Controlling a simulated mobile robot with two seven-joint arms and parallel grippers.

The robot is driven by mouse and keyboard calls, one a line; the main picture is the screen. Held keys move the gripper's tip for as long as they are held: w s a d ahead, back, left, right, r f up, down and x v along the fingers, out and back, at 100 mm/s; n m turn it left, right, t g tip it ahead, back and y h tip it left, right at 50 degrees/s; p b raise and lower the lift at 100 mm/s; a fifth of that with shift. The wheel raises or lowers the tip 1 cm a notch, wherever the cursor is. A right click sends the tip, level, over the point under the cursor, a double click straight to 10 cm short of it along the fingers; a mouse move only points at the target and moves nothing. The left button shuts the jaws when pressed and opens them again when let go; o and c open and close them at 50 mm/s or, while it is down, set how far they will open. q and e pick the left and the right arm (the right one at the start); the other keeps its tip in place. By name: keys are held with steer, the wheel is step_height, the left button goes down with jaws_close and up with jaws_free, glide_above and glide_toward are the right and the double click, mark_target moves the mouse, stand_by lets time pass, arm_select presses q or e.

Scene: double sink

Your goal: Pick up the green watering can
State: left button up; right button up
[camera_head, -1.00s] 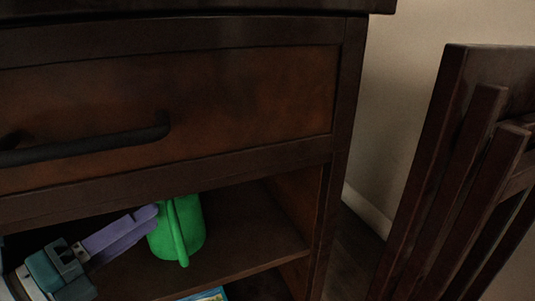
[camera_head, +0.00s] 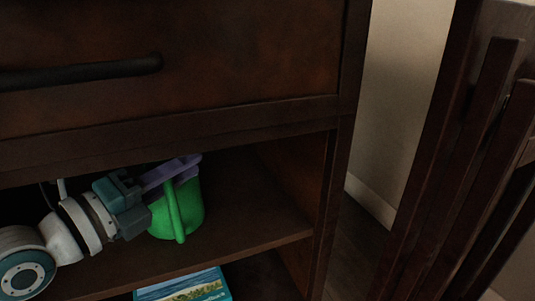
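The green watering can (camera_head: 191,207) stands on the open shelf of the dark wooden cabinet, under the drawer. A green bar-like part runs down its near side. My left gripper (camera_head: 180,168) comes in from the left, with its purple fingers at the can's upper part, overlapping its top. The fingers lie partly behind the green bar, and I cannot tell whether they grip the can. My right gripper is not in view.
The shelf (camera_head: 256,212) is bare to the right of the can. A colourful book or box (camera_head: 185,287) lies on the level below. The drawer handle (camera_head: 80,74) sticks out above. A dark slatted wooden piece (camera_head: 455,150) stands at the right.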

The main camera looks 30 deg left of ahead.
arm_select(q)
jaws_close()
steer(key=shift+r, duration=0.15)
stand_by(0.9)
